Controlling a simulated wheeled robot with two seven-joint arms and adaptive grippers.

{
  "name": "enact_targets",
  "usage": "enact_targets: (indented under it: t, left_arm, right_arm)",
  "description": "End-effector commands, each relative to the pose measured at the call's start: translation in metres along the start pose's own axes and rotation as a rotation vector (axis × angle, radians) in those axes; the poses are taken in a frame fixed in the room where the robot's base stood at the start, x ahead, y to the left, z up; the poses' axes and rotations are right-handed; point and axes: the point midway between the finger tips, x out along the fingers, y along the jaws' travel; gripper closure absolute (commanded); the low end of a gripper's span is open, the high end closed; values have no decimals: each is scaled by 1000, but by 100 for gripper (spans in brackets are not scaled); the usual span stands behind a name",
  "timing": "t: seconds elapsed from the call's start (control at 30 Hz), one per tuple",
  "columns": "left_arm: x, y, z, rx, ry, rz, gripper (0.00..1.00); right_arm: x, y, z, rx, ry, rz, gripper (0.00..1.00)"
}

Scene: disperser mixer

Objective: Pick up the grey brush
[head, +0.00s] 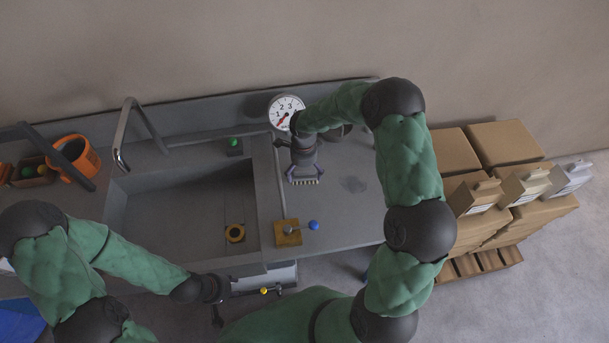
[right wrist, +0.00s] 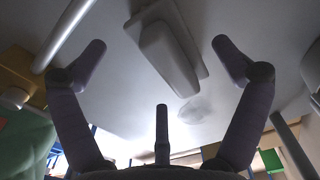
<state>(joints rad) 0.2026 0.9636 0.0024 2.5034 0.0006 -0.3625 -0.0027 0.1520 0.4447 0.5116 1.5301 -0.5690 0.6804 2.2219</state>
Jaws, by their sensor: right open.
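The grey brush (right wrist: 168,52) shows in the right wrist view as a grey block with a raised grip, on a grey surface. In the head view its pale bristle edge (head: 305,182) shows just below my right gripper; the rest is mostly hidden by it. My right gripper (head: 304,172) is over the brush. In the right wrist view its two fingers (right wrist: 165,58) are spread wide, with clear gaps to the brush, and hold nothing. My left gripper (head: 216,289) is dark and low at the counter's front edge, away from the brush; its fingers are not clear.
A gauge (head: 286,112) stands behind my right gripper. A yellow block with a blue-knobbed lever (head: 288,233) is in front of it. A sunken basin (head: 185,205) with a tap (head: 122,135) lies left. Cardboard boxes (head: 500,143) stand right. The counter right of the brush is clear.

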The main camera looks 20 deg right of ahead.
Motion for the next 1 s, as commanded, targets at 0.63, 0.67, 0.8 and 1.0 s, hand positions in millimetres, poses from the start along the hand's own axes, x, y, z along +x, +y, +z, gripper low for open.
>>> enact_targets:
  t: [0.63,0.67,0.8,1.0]
  left_arm:
    - [5,-2,0,0,0,0,60]
    - [5,-2,0,0,0,0,60]
    - [5,-2,0,0,0,0,60]
    - [5,-2,0,0,0,0,60]
  right_arm:
    - [35,-1,0,1,0,1,31]
    - [35,-1,0,1,0,1,39]
    - [35,-1,0,1,0,1,66]
    - [35,-2,0,1,0,1,66]
